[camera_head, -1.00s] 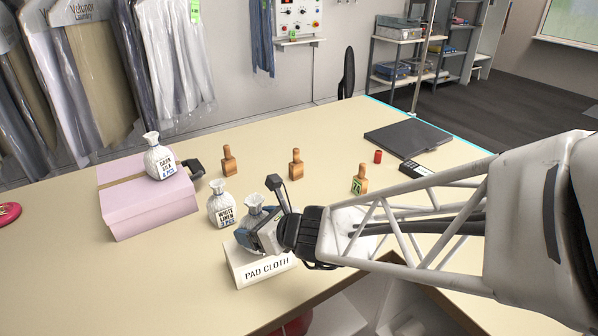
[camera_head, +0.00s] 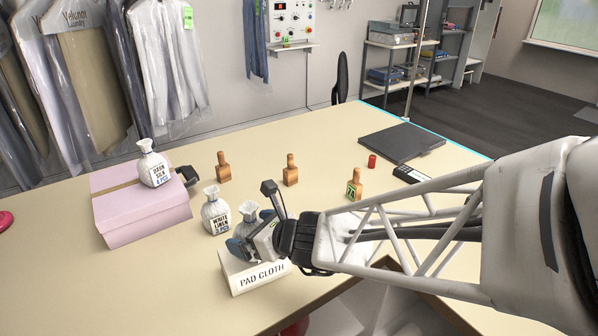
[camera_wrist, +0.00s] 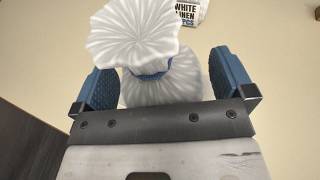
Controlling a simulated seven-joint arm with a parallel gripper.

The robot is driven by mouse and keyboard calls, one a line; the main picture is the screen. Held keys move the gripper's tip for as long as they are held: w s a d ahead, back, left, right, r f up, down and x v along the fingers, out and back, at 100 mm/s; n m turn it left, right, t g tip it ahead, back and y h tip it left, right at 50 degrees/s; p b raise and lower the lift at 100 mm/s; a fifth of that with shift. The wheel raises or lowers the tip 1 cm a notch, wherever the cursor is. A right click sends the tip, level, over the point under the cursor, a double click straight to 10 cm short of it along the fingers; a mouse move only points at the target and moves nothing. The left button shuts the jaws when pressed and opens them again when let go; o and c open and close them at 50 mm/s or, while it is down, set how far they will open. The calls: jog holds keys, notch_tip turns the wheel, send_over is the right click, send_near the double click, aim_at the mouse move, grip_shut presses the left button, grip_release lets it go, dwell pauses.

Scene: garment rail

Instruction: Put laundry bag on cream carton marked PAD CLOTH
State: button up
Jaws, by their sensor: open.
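A white cloth laundry bag (camera_head: 248,213) with a gathered top stands upright at the cream carton marked PAD CLOTH (camera_head: 235,279). It seems to rest on the carton's top, but my gripper hides its base. My gripper (camera_head: 245,240) is at the bag, its fingers open. In the wrist view the bag (camera_wrist: 135,35), tied with a blue cord, stands between the two blue fingers of my gripper (camera_wrist: 164,82), with a gap on each side. The bag's label is not visible.
A bag marked WHITE LINEN (camera_head: 215,212) stands just left of the carton. A DARK SILK bag (camera_head: 153,168) sits on a pink box (camera_head: 145,215). Several wooden blocks (camera_head: 291,170), a red cylinder (camera_head: 372,161) and a dark flat slab (camera_head: 402,142) stand or lie farther back on the table.

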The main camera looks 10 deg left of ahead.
jog(key=v, duration=1.1)
jog(key=shift+d+r, duration=0.25)
jog(key=shift+d, duration=0.05)
jog(key=shift+s, duration=0.1)
dwell(0.6)
jog(key=s+d+r+n+g+h, duration=0.1)
jog(key=s+d+n+h, duration=0.2)
jog(key=d+n, duration=0.4)
jog(key=s+d+r+n+g+h, duration=0.1)
jog(key=s+d+n+h, duration=0.1)
jog(key=d+n+h, duration=0.3)
jog(key=s+d+r+n+h, duration=0.1)
jog(key=s+d+n+h, duration=0.2)
jog(key=d+n, duration=0.7)
jog(key=d+h, duration=0.1)
jog(key=d, duration=0.5)
jog(key=shift+s+d+r+g+h, duration=0.3)
jog(key=shift+s+r+g+h, duration=0.1)
